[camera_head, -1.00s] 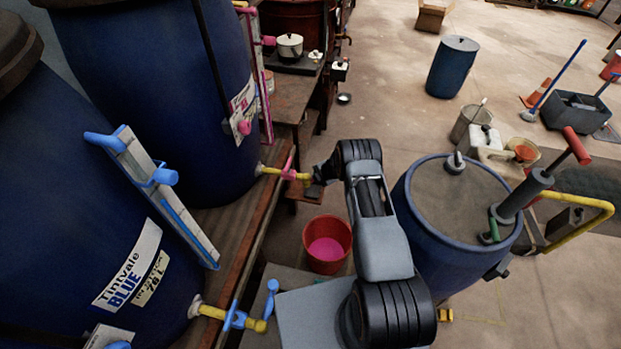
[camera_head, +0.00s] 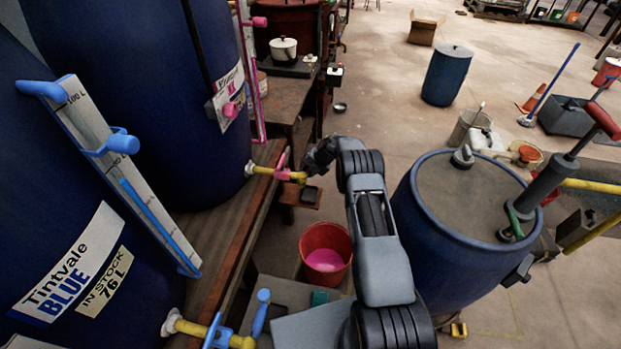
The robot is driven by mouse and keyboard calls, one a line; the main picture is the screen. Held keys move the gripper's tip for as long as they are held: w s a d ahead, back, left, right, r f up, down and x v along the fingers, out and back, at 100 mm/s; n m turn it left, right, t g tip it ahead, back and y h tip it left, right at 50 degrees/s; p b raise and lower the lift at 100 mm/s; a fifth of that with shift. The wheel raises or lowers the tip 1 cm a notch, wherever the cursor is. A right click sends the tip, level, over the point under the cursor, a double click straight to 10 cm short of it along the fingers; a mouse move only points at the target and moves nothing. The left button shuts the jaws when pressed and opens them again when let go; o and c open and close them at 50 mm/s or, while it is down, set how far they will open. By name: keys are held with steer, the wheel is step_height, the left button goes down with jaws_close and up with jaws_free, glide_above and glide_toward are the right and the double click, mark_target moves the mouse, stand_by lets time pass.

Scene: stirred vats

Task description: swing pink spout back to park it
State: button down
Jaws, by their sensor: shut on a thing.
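The pink spout, a yellow pipe with a pink handle (camera_head: 282,165), sticks out to the right from the foot of the rear blue vat (camera_head: 140,90). My gripper (camera_head: 307,172) is at the outer end of this spout, at the far end of my arm. It is shut on the spout's end, though its fingertips are small and partly hidden by my wrist. A red bucket (camera_head: 325,233) with pink liquid stands below and to the right of the spout.
The front vat (camera_head: 60,200), labelled Tintvale BLUE, has a blue-handled spout (camera_head: 215,332) at lower left. A lidded blue drum (camera_head: 465,190) with a hand pump stands close right of my arm. Open floor (camera_head: 400,110) lies beyond.

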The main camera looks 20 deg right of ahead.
steer(key=shift+w+a+r+n+g+b, duration=0.1)
steer(key=shift+w+a+n+g+b, duration=0.15)
steer(key=shift+n+b, duration=0.2)
steer(key=c, duration=0.9)
jaws_free()
steer(key=shift+s, duration=0.1)
steer(key=shift+o, duration=0.2)
steer(key=shift+d, duration=0.1)
steer(key=shift+d+r, duration=0.15)
steer(key=v, duration=1.3)
steer(key=shift+s+d, duration=0.1)
steer(key=shift+d, duration=0.05)
